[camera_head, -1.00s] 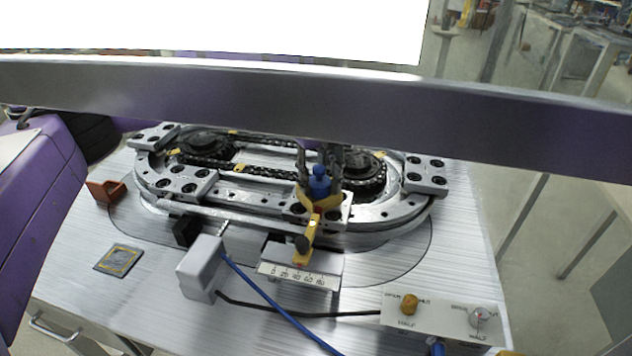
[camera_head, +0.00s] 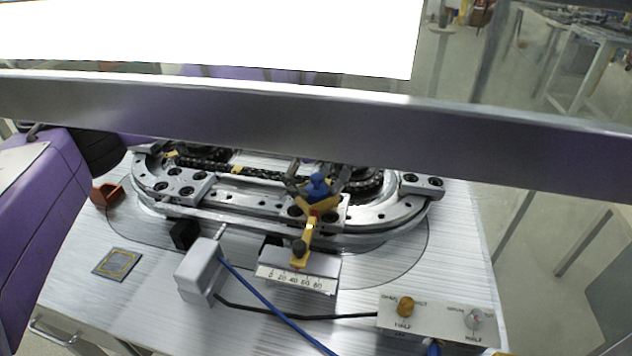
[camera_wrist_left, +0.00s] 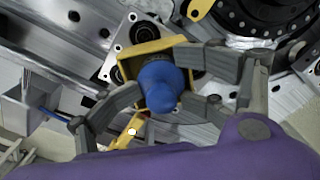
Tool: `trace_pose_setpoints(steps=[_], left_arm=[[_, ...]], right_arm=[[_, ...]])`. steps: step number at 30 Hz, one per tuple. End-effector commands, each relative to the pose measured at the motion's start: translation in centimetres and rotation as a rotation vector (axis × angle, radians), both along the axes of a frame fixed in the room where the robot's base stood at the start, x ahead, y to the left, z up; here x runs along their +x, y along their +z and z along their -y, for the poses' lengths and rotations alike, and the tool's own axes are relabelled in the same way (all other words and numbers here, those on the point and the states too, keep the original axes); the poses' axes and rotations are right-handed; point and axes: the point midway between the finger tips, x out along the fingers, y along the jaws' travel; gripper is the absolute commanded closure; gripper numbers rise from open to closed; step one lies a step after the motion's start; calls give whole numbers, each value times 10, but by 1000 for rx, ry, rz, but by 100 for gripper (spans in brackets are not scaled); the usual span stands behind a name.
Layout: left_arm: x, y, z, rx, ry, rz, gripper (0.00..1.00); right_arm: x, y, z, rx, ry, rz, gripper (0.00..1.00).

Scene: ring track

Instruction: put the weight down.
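The blue weight (camera_head: 317,187) stands upright in a yellow holder (camera_head: 322,209) on the carriage of the ring track. In the left wrist view the weight (camera_wrist_left: 160,82) sits inside the square yellow holder (camera_wrist_left: 128,66). My left gripper (camera_head: 318,189) is over the holder with its fingers spread to either side of the weight. In the left wrist view the fingers surround the weight; I cannot tell whether any finger still touches it. My right gripper is not in view.
The ring track (camera_head: 240,212) fills the table's middle; its far edge is hidden. A yellow pointer (camera_head: 303,245) reaches over a scale (camera_head: 297,277). A grey box (camera_head: 200,268) with cables, a knob panel (camera_head: 440,317), an orange block (camera_head: 106,194) and a square pad (camera_head: 117,263) surround it.

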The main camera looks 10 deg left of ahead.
Motion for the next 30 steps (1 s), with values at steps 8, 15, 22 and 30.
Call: trace_pose_setpoints(steps=[8, 15, 22, 30], left_arm=[[-4, -7, -4, 11, 2, -17, 49], [-4, -6, -5, 13, 3, -17, 49], [-4, -5, -6, 13, 4, -16, 49], [-2, 0, -6, 12, 6, -12, 49]], right_arm=[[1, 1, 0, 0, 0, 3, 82], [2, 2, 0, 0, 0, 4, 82], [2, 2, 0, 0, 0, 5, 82], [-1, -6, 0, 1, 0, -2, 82]])
